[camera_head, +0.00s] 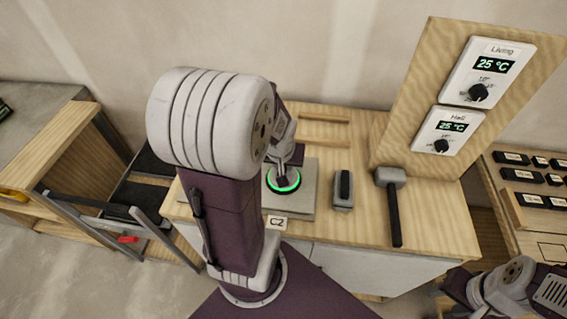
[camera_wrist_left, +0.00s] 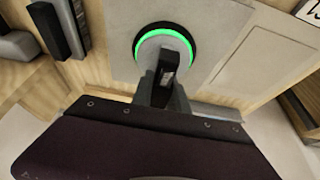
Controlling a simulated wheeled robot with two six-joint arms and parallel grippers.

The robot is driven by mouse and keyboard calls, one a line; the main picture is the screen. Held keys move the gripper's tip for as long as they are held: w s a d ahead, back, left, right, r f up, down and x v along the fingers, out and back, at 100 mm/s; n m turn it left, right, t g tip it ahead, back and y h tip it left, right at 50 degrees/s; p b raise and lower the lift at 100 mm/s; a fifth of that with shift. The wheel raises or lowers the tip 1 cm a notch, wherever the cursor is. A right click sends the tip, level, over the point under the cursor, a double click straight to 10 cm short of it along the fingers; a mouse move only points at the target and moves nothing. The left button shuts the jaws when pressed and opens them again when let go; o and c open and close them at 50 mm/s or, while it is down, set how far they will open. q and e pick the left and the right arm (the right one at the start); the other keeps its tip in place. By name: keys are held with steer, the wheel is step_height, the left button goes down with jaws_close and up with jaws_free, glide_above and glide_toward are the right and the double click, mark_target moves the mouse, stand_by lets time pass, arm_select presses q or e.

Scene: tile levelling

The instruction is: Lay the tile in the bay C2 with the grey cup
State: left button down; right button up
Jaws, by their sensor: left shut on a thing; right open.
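The grey cup is a round disc with a lit green ring (camera_head: 283,187) and a dark grip. It sits on a square grey tile (camera_head: 306,200) above the wooden bench, behind the C2 label (camera_head: 277,222). My left gripper (camera_head: 284,164) is shut on the cup's grip, its fingers partly hidden by my arm. The left wrist view shows the green ring (camera_wrist_left: 183,36) against a pale grey surface, with the gripper (camera_wrist_left: 165,88) on the grip. I cannot tell whether the tile rests fully on its bed. My right gripper (camera_head: 457,287) is open and empty at the lower right.
Right of the tile lie a grey block with a black handle (camera_head: 344,189) and a mallet (camera_head: 393,205). A board with two thermostats (camera_head: 446,130) stands behind them. Wooden strips (camera_head: 322,118) lie at the back. A dark stepped rack (camera_head: 140,195) stands left of the bench.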

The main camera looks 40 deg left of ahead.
arm_select(q)
steer(key=shift+f+b, duration=0.6)
steer(key=shift+f, duration=0.05)
stand_by(0.4)
steer(key=c, duration=1.2)
jaws_free()
steer(key=shift+s, duration=0.1)
steer(key=p+v, duration=0.2)
steer(key=v, duration=0.7)
steer(key=shift+r+p, duration=0.1)
steer(key=shift+p, duration=0.3)
